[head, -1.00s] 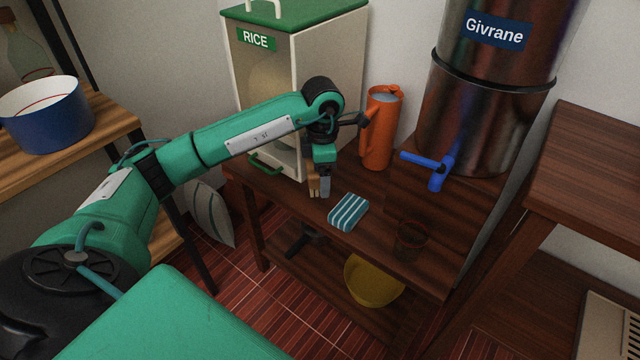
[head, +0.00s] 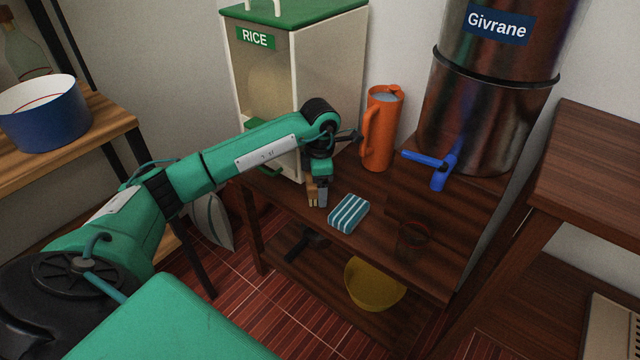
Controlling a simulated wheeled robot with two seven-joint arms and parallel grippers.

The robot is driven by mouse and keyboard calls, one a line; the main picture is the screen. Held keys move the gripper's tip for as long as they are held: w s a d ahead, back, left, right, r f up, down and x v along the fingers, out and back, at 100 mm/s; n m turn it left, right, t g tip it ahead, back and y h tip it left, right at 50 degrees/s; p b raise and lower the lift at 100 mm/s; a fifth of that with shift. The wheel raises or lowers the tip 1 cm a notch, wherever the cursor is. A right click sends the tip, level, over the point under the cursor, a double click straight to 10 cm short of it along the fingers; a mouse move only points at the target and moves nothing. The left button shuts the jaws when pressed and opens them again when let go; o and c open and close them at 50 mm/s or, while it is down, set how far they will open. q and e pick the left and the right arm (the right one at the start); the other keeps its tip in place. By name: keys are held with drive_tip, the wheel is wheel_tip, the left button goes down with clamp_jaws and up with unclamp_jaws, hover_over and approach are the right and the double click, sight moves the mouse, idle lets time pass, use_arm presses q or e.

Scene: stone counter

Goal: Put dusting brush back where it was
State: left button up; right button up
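My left gripper (head: 317,193) points down at the front edge of the dark wooden stand, left of the striped sponge. A grey finger shows. A narrow tan piece (head: 311,191) sits beside it; I cannot tell whether it is part of a held brush or of the gripper. I cannot make out a dusting brush for certain. A dark object (head: 312,243) lies on the lower shelf below the gripper, too dim to identify. My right gripper is not in view.
A yellow bowl (head: 372,285) sits on the lower shelf.

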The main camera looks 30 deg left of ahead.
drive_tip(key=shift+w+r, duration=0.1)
use_arm(q)
drive_tip(key=shift+f, duration=0.1)
drive_tip(key=o, duration=0.9)
drive_tip(key=shift+o, duration=0.2)
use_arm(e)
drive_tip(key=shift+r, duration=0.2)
use_arm(q)
wheel_tip(320, 180, up, 2)
drive_tip(key=shift+r+p, duration=0.25)
drive_tip(key=shift+p, duration=0.05)
wheel_tip(320, 180, up, 10)
drive_tip(key=shift+f+p, duration=0.1)
drive_tip(key=shift+p, duration=0.65)
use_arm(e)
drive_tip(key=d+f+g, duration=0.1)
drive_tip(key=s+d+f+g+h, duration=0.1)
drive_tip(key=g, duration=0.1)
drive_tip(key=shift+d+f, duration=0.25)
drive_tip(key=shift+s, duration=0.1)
